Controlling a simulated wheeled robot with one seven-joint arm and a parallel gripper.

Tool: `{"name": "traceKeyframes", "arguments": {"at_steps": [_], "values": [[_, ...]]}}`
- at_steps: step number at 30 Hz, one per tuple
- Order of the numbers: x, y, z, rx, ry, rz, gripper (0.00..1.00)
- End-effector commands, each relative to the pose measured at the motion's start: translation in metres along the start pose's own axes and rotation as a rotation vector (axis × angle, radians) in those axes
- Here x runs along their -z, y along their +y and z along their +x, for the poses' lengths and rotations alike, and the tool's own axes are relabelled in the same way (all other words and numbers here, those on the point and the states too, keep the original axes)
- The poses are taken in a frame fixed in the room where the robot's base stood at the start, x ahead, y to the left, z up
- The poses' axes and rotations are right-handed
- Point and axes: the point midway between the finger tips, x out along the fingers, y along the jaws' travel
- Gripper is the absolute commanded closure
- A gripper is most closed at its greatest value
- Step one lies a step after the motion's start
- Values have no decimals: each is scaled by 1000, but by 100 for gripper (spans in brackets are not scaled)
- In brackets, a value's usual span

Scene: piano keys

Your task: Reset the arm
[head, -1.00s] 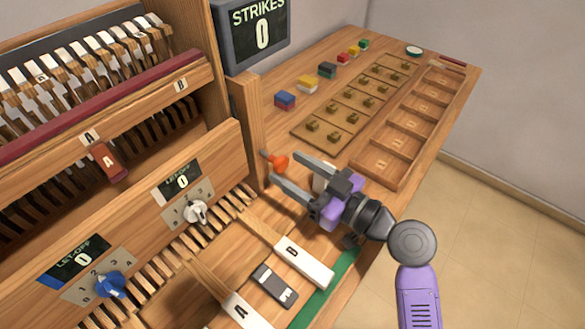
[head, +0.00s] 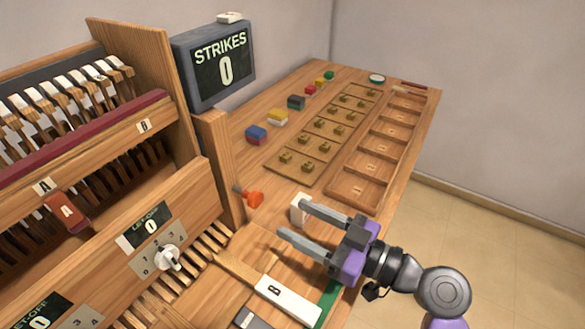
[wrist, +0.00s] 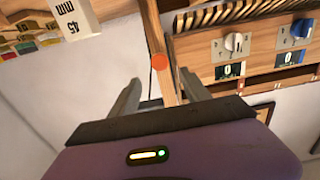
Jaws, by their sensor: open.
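My gripper (head: 296,222) is open, with its two grey fingers apart and nothing between them. In the head view it is above the wooden bench, to the right of an orange-tipped tool (head: 251,196) beside the wooden post. A white block (head: 299,208) is close to the tip of the upper finger; I cannot tell if they touch. In the wrist view the two fingers (wrist: 162,92) point up the picture, with the orange round end (wrist: 160,62) showing beyond and between them. A white block marked "45 mm" (wrist: 77,20) is at the upper left there.
The piano action frame with let-off dials (head: 168,257) stands at left. The STRIKES screen (head: 222,66) reads 0. A white key marked B (head: 288,300) lies below my gripper. Coloured blocks (head: 257,134), a board with small weights (head: 281,168) and a compartment tray (head: 338,200) fill the bench behind.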

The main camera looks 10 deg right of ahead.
Motion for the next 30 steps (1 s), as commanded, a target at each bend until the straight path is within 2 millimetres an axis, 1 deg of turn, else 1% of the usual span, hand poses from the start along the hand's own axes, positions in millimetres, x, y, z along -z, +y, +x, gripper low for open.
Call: {"name": "traceKeyframes", "arguments": {"at_steps": [5,7,8,11,12,14,16,18,20,22,26,27,29,30], "values": [[0,0,0,-1,1,15,45],[2,6,0,-23,9,50,45],[2,11,0,-45,11,68,45],[8,37,-4,-157,22,116,45],[10,48,-8,-212,28,135,45],[6,61,-18,-302,34,169,45],[-2,71,-33,-406,41,208,45],[-12,76,-51,-505,49,242,45],[-20,78,-67,-580,56,262,45],[-30,74,-87,-663,63,281,45],[-46,58,-129,-806,75,297,45],[-49,50,-143,-845,80,294,45],[-53,38,-163,-895,84,285,45],[-55,29,-175,-923,83,277,45]]}}
